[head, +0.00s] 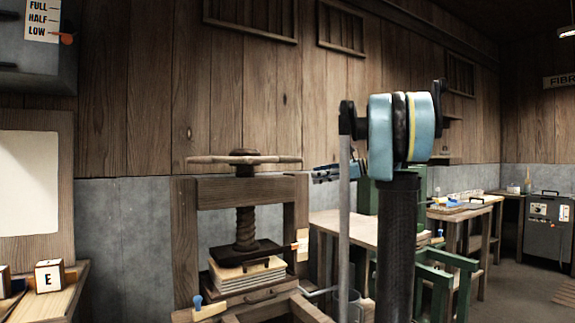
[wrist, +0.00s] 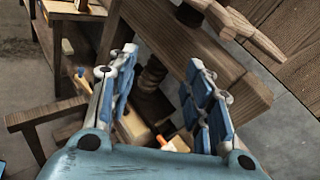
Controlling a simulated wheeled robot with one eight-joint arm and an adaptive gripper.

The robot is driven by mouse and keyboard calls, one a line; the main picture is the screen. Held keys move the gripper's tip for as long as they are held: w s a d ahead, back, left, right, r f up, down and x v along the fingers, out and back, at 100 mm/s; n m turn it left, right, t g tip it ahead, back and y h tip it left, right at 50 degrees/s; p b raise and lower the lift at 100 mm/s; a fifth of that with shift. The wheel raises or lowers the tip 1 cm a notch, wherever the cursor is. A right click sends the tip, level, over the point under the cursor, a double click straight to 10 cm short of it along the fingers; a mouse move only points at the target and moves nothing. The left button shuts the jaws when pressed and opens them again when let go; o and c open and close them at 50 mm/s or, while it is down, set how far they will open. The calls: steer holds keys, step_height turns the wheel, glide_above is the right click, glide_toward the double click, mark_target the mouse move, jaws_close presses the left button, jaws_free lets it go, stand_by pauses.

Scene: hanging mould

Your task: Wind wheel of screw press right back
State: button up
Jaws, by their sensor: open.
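The screw press has a wooden frame (head: 245,190), and its spoked wooden wheel (head: 245,158) lies level on top. The dark screw (head: 246,228) runs down to a dark pressing plate (head: 245,253). The plate is down close to or on a pale stack of sheets (head: 247,275); I cannot tell if they touch. My gripper (head: 318,174) is just right of the wheel's right end, slightly lower in the picture. In the wrist view my gripper (wrist: 157,62) is open, with nothing between its fingers. The wheel (wrist: 238,28) shows there at upper right, apart from the fingers.
An orange-tipped pointer (head: 300,242) is on the press's right post, and a blue-knobbed handle (head: 198,303) is at lower left. A lettered block (head: 49,276) sits on a bench at left. A wooden table (head: 345,222) and green frame (head: 445,270) stand behind my arm.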

steer(key=w+d+r+m+y, duration=0.2)
steer(key=w+d+r, duration=0.2)
steer(key=w+r, duration=0.1)
glide_toward(287, 160)
steer(key=shift+t, duration=0.4)
steer(key=x, duration=0.7)
steer(key=w+x, duration=0.1)
steer(key=x, duration=0.2)
steer(key=shift+w+f, duration=0.15)
steer(key=shift+f, duration=0.05)
jaws_close()
